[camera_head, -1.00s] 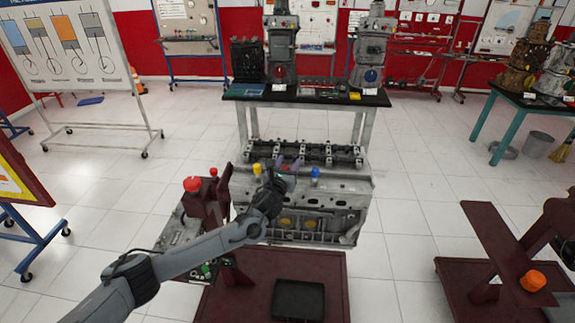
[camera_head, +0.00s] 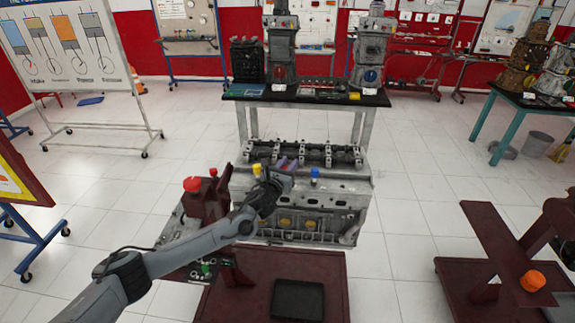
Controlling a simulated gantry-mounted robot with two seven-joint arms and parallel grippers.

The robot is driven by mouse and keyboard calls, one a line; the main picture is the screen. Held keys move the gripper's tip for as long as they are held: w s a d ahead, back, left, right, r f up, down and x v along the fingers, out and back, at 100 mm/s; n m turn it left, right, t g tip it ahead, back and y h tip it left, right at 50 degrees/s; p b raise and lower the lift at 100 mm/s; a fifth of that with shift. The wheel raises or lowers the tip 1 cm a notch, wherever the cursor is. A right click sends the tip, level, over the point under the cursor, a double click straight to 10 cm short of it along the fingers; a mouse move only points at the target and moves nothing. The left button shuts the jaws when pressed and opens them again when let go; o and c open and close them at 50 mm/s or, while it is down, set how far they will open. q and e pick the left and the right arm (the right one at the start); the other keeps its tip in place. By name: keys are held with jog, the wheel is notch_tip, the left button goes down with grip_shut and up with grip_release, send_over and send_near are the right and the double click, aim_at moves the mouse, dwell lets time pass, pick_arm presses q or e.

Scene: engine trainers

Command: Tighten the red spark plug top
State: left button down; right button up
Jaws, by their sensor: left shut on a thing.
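The engine block (camera_head: 335,200) stands on a dark red stand, with a yellow spark plug top (camera_head: 257,169) and a blue spark plug top (camera_head: 315,174) along its near upper edge. My left gripper (camera_head: 284,163) is at this edge, between the yellow and blue tops. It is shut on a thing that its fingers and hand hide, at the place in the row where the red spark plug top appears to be. No red top shows clearly there. My right gripper is not in view.
A large red knob (camera_head: 192,184) and a smaller red piece (camera_head: 213,172) are at the stand's left. A black tray (camera_head: 298,300) lies on the stand's base. A bench (camera_head: 310,97) with engine models stands behind.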

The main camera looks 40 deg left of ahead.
pick_arm(q)
jog(key=m+h+b, duration=0.1)
jog(key=m+h, duration=0.1)
jog(key=h, duration=0.1)
jog(key=shift+f+t, duration=0.1)
jog(key=shift+t, duration=0.2)
jog(key=shift+d+m+h+b, duration=0.15)
jog(key=shift+m+h+b, duration=0.4)
jog(key=shift+h, duration=0.4)
jog(key=shift+d+m+h+b, duration=0.1)
jog(key=shift+m+h+b, duration=0.25)
jog(key=shift+m+h, duration=0.45)
jog(key=shift+d+h, duration=0.1)
jog(key=shift+h, duration=0.55)
jog(key=shift+m, duration=0.25)
jog(key=c, duration=0.9)
grip_release()
jog(key=shift+s, duration=0.1)
